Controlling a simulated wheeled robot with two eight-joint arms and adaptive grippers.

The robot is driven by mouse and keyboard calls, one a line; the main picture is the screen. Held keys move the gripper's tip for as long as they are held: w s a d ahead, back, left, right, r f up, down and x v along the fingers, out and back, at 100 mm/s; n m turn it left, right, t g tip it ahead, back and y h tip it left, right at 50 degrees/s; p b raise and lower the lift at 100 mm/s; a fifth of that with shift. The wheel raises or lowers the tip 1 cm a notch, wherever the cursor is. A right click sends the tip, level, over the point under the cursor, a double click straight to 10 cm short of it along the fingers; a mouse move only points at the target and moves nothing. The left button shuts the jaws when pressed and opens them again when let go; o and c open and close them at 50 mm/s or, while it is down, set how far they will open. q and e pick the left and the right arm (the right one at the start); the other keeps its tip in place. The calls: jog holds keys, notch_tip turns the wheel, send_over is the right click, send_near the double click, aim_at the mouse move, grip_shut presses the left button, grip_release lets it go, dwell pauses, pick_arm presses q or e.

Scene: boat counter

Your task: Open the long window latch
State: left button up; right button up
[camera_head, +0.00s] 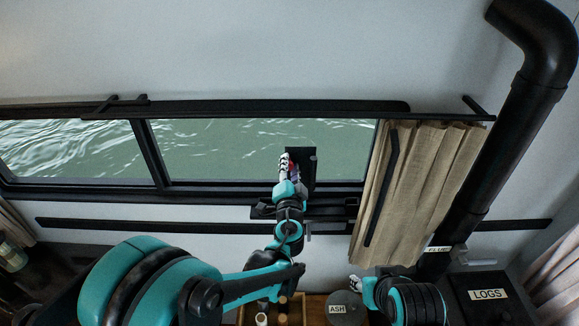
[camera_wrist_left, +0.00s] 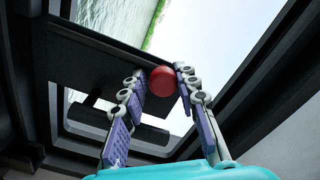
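A red ball-shaped knob (camera_wrist_left: 162,83) sits between the two fingertips of my left gripper (camera_wrist_left: 161,74) in the left wrist view. The fingertips are close on both sides of it; whether they press on it, I cannot tell. A dark flat plate (camera_wrist_left: 95,52) lies beside the knob. In the head view my left gripper (camera_head: 289,163) is up at the window, in front of a small dark plate (camera_head: 308,160) near the lower frame; it mostly hides the knob. Part of my right gripper (camera_head: 355,284) shows low, left of my right arm; its fingers are unclear.
The long window (camera_head: 220,145) shows water outside. A beige curtain (camera_head: 420,190) hangs to its right, beside a thick black flue pipe (camera_head: 500,145). A box marked LOGS (camera_head: 488,294) and a round ASH lid (camera_head: 347,309) are at lower right. A dark rail (camera_head: 150,227) runs below the window.

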pick_arm(q)
jog(key=shift+a, duration=0.1)
grip_shut()
jog(key=o, duration=0.9)
grip_release()
jog(key=shift+c, duration=0.2)
jog(key=s, duration=1.2)
